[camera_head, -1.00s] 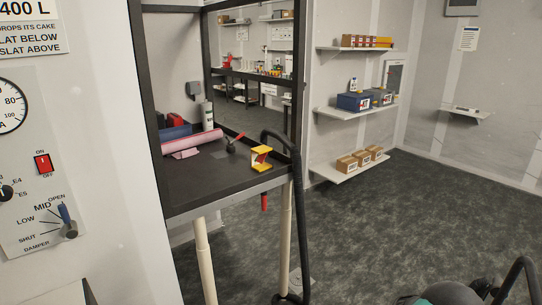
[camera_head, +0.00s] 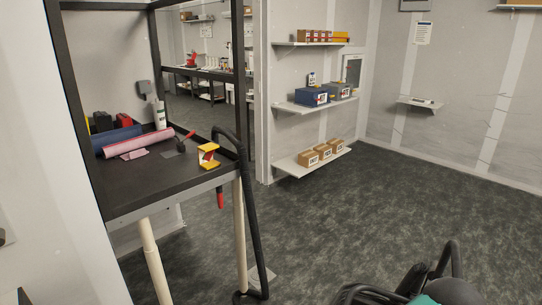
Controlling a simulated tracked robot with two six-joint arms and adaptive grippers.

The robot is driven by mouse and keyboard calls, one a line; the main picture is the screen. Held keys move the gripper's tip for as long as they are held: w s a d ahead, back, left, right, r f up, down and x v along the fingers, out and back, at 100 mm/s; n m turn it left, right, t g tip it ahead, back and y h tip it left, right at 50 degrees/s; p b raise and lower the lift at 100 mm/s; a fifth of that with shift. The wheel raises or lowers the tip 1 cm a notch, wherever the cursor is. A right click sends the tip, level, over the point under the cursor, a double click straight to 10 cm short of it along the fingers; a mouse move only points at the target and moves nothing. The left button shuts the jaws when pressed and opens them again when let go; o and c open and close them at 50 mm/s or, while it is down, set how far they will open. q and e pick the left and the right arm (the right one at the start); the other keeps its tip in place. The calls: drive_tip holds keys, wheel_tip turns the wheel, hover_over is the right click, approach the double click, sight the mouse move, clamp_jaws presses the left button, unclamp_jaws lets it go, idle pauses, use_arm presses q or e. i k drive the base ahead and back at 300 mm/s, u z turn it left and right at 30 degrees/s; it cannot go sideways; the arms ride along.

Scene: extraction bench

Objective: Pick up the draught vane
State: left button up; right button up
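A small yellow frame with a red part in it (camera_head: 208,155) stands near the right front corner of the dark bench top (camera_head: 140,190). It looks most like the draught vane, but its details are too small to be sure. A red-handled tool on a small dark base (camera_head: 184,141) is just left of and behind it. Nothing of mine touches either one. Dark parts of my own arm show at the lower right, with no fingertips to be made out. Neither gripper can be seen.
A pink roll (camera_head: 138,143) and a blue roll (camera_head: 116,139) lie on the bench's left side. A thick black hose (camera_head: 247,215) hangs at its right front corner. Wall shelves (camera_head: 310,162) hold boxes. The grey floor (camera_head: 350,215) right of the bench is clear.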

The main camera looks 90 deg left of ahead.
sight(211, 150)
drive_tip(key=u, duration=0.05)
drive_tip(key=i, duration=4)
drive_tip(key=u, duration=3.1)
drive_tip(key=i, duration=1.35)
drive_tip(key=u, duration=0.3)
drive_tip(key=i, duration=1.5)
drive_tip(key=u, duration=0.35)
